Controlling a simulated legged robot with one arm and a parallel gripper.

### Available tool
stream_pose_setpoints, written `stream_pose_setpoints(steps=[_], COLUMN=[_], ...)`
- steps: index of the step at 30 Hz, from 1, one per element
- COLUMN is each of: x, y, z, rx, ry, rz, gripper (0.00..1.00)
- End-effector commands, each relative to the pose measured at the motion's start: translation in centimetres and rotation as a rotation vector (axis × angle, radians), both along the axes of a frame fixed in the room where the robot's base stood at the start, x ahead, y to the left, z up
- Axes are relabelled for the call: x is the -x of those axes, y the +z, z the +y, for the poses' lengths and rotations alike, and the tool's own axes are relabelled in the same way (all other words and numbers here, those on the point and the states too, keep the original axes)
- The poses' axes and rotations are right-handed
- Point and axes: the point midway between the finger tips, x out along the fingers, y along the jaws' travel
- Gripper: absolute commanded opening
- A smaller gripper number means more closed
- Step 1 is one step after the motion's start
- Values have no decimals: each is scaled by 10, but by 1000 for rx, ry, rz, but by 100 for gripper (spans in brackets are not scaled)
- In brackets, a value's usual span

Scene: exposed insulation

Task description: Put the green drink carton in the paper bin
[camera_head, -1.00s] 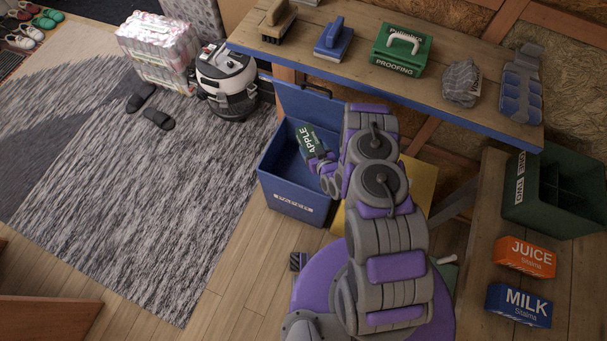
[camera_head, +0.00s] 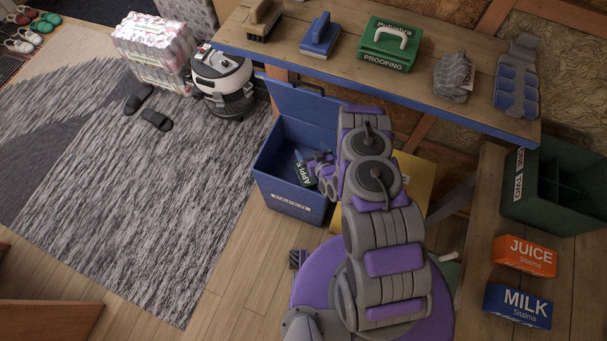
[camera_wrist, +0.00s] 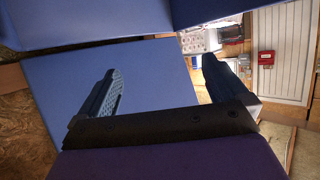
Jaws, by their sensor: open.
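The green drink carton (camera_head: 303,174), marked APPLE, is inside the open blue bin (camera_head: 290,201), tilted and below the rim. My arm partly covers it. The bin's front label is too blurred to read surely. My gripper (camera_head: 318,167) is over the bin's right part, close to the carton; I cannot tell if they touch. In the wrist view the two fingers of my gripper (camera_wrist: 165,85) stand wide apart with nothing between them, before blue panels. The carton does not show there.
A wooden bench (camera_head: 400,90) with a blue edge holds brushes, a green box (camera_head: 388,50) and a grey cloth. An orange JUICE carton (camera_head: 525,255), a blue MILK carton (camera_head: 518,305) and a green crate (camera_head: 555,185) are at right. A vacuum (camera_head: 223,82) stands left of the bin.

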Motion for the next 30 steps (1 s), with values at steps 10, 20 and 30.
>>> stream_pose_setpoints(steps=[10,20,30], x=[11,40,93], y=[7,23,40], z=[-5,-22,-47], rx=[1,-5,-5], ry=[1,-1,-7], rz=[3,1,5], gripper=[100,100,100])
